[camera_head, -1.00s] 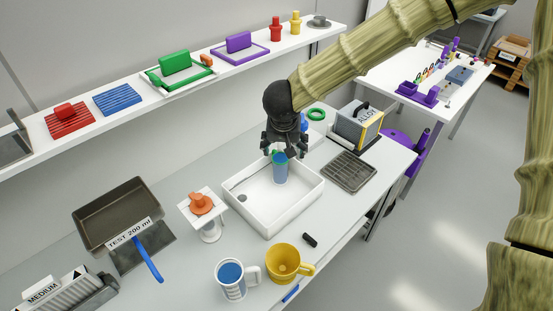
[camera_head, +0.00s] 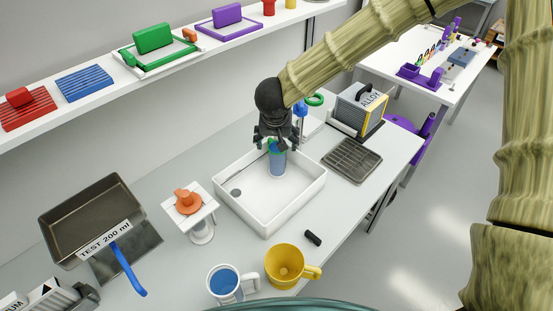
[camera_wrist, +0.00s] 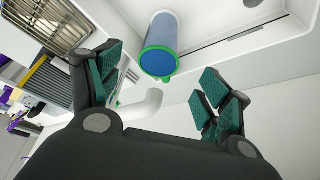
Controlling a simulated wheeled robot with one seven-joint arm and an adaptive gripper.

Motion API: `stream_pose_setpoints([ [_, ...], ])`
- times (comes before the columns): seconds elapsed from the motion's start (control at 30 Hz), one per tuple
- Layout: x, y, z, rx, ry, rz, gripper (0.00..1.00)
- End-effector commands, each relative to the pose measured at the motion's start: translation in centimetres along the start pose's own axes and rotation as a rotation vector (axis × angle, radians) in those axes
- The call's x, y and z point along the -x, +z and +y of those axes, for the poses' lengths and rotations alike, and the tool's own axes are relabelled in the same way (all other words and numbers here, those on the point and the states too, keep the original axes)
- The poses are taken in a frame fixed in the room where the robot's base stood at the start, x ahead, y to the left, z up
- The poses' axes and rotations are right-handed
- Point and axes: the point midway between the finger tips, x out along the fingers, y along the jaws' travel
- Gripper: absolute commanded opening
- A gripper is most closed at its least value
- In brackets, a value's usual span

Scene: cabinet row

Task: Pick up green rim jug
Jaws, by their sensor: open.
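The green rim jug (camera_head: 278,163) stands in the white basin and looks blue, with a green band at its top. In the wrist view the jug (camera_wrist: 160,42) shows a blue-grey body and a green rim, ahead of my fingers and between their lines. My gripper (camera_head: 274,141) is directly above the jug in the head view and hides part of its rim. In the wrist view my gripper (camera_wrist: 160,82) has its teal-padded fingers spread wide with nothing held between them. Whether a finger touches the jug cannot be told.
The white basin (camera_head: 266,222) has raised walls around the jug. A metal rack (camera_head: 351,160) and the ALLOY box (camera_head: 358,110) stand to the right. An orange piece on a white stand (camera_head: 202,226) is left. Yellow (camera_head: 285,265) and blue-white mugs (camera_head: 226,284) stand in front.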

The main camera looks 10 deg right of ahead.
Motion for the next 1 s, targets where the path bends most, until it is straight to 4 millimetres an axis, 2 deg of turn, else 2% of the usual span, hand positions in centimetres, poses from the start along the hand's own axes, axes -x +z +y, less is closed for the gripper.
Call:
stream_pose_setpoints([
  [0.13, -1.7, 0.0, 0.0, 0.000, 0.001, -0.001, 0.78],
  [0.47, -3.2, 0.1, -0.1, 0.001, 0.000, -0.001, 0.78],
  [0.83, -6.7, 0.2, -0.1, -0.001, -0.001, -0.002, 0.78],
  [1.0, -7.7, 0.2, -0.1, 0.000, -0.001, -0.001, 0.78],
])
